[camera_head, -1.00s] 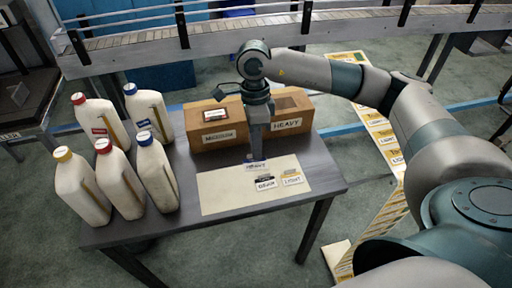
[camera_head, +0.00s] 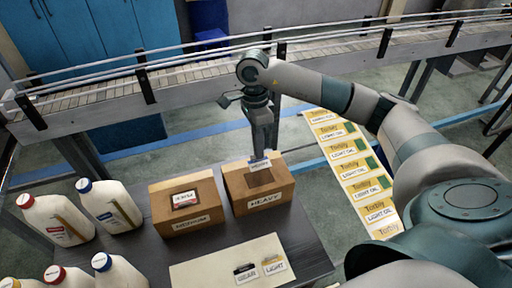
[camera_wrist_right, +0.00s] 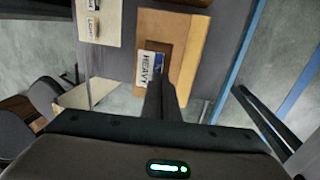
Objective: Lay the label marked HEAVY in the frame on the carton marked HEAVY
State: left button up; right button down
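The carton marked HEAVY (camera_head: 278,198) stands on the table, and its top bears a dark brown frame (camera_head: 258,181). My right gripper (camera_head: 261,153) points down over this carton. It is shut on the HEAVY label (camera_head: 260,164), a small white and blue piece. My left gripper is in neither view.
The carton marked MEDIUM (camera_head: 187,222) stands close by on the left with a label (camera_head: 185,199) in its frame. A pale mat (camera_head: 205,270) holds two other labels. Several bottles (camera_head: 110,205) stand at the left. A conveyor (camera_head: 190,82) runs behind.

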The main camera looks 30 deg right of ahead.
jog(key=shift+s+r, duration=0.1)
jog(key=shift+f, duration=0.2)
jog(key=b, duration=0.2)
send_over(259, 172)
jog(key=shift+w+f, duration=0.15)
jog(key=shift+f, duration=1.1)
jog(key=shift+w+f, duration=0.1)
jog(key=shift+f, duration=1.1)
jog(key=shift+f+b, duration=0.75)
jog(key=shift+b, duration=0.2)
jog(key=shift+b, duration=0.4)
jog(key=c, duration=1.6)
grip_release()
jog(key=shift+r, duration=0.15)
